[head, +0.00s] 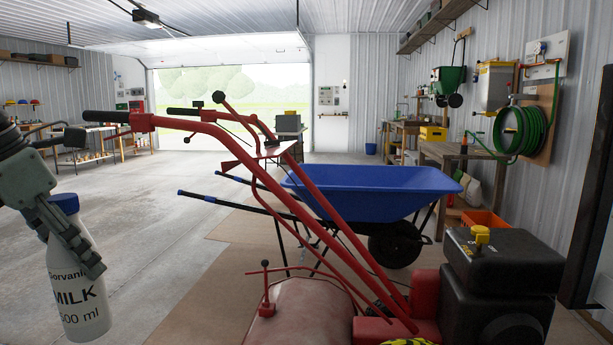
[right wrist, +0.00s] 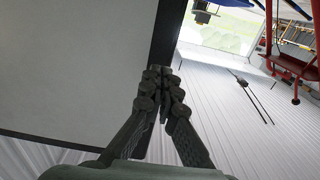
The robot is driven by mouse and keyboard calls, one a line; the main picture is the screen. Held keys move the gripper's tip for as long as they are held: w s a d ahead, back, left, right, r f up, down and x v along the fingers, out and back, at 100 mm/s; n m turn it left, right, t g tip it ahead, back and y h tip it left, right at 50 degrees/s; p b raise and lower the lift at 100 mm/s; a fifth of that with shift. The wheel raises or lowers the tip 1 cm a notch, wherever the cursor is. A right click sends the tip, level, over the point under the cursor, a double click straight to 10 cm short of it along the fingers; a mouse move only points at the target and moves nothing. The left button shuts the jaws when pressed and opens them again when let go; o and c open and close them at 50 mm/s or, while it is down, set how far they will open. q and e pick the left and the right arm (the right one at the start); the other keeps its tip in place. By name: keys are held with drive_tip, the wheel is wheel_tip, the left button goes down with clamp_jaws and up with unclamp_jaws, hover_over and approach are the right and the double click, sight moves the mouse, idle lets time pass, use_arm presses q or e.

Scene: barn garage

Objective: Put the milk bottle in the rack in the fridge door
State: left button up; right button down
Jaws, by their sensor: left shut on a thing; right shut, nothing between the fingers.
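A white milk bottle (head: 78,285) with a blue cap and black "MILK 500 ml" lettering shows at the lower left of the head view. My left gripper (head: 88,258) is shut on the milk bottle near its neck and holds it roughly upright. My right gripper (right wrist: 163,82) shows in the right wrist view, shut with nothing between its fingers. A large pale flat panel (right wrist: 75,60) with a dark edge lies beside it; I cannot tell what it belongs to. No fridge or door rack can be made out.
A red two-handled machine (head: 310,300) with a black engine stands close in front. A blue wheelbarrow (head: 370,192) is behind it. A workbench (head: 455,152) and a green hose reel (head: 520,130) line the right wall. Concrete floor (head: 150,190) is clear at left.

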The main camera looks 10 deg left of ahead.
drive_tip(key=shift+w+a+r, duration=0.15)
drive_tip(key=shift+w+r, duration=0.2)
drive_tip(key=shift+w, duration=0.05)
use_arm(q)
drive_tip(key=shift+r+p, duration=0.65)
drive_tip(key=shift+r, duration=0.35)
use_arm(e)
drive_tip(key=shift+w+a+f, duration=0.1)
drive_tip(key=shift+w+f, duration=0.1)
drive_tip(key=shift+w, duration=0.25)
drive_tip(key=shift+w+f, duration=0.15)
drive_tip(key=shift+w, duration=0.3)
